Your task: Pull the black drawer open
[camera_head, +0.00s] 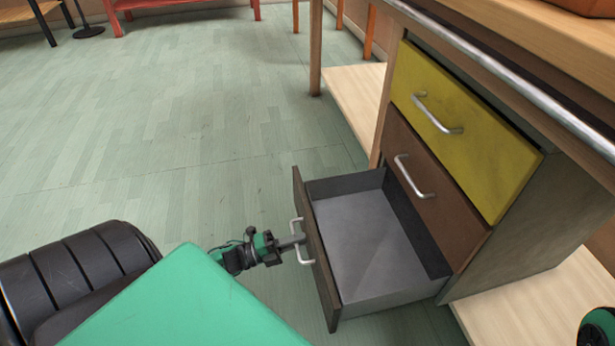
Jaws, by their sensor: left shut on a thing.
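The black drawer (366,237) is the lowest in a cabinet of drawers at the right. It stands pulled well out, and its bare grey inside shows empty. Its dark front panel (318,262) faces left and carries a silver bar handle (302,256). My left gripper (292,241), green and black, reaches in from the lower left and is shut on this handle. My right gripper is not in view; only a small green and black part shows at the lower right edge.
Above it are a shut brown drawer (433,190) and a shut yellow drawer (460,130), each with a silver handle. A wooden worktop with a metal rail (500,75) overhangs them. Pale low shelves (355,97) flank the cabinet. The green floor (190,120) to the left is clear.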

